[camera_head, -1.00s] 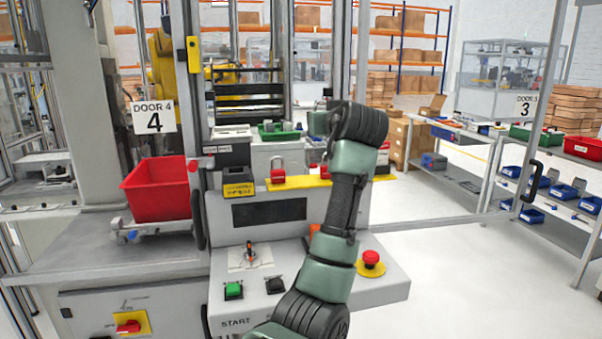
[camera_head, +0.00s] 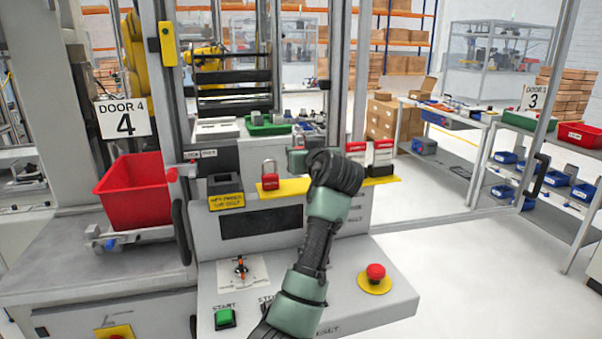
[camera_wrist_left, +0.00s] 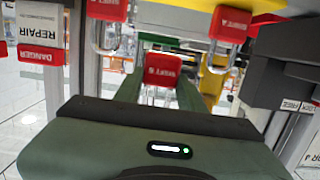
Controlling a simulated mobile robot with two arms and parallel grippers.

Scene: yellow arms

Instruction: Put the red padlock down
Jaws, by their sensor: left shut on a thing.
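My left gripper (camera_head: 298,156) reaches over the front of the machine, just right of a red padlock (camera_head: 269,178) on the yellow ledge (camera_head: 293,186). In the left wrist view, a red padlock (camera_wrist_left: 162,70) sits between the dark green fingers of the left gripper (camera_wrist_left: 163,88), which is shut on it. In the head view my wrist and gripper hide this held padlock. Two other red padlocks show in the wrist view, one at the upper left (camera_wrist_left: 108,10) and one at the upper right (camera_wrist_left: 231,24). Whether the held padlock touches the ledge cannot be told. My right gripper is not in view.
Red-and-white tags (camera_head: 382,155) stand right of my wrist. A dark box (camera_head: 224,185) with a yellow label is on the left. A red bin (camera_head: 134,193), a door post (camera_head: 169,110) and an emergency button (camera_head: 376,272) are nearby. A green tray (camera_head: 268,124) lies behind.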

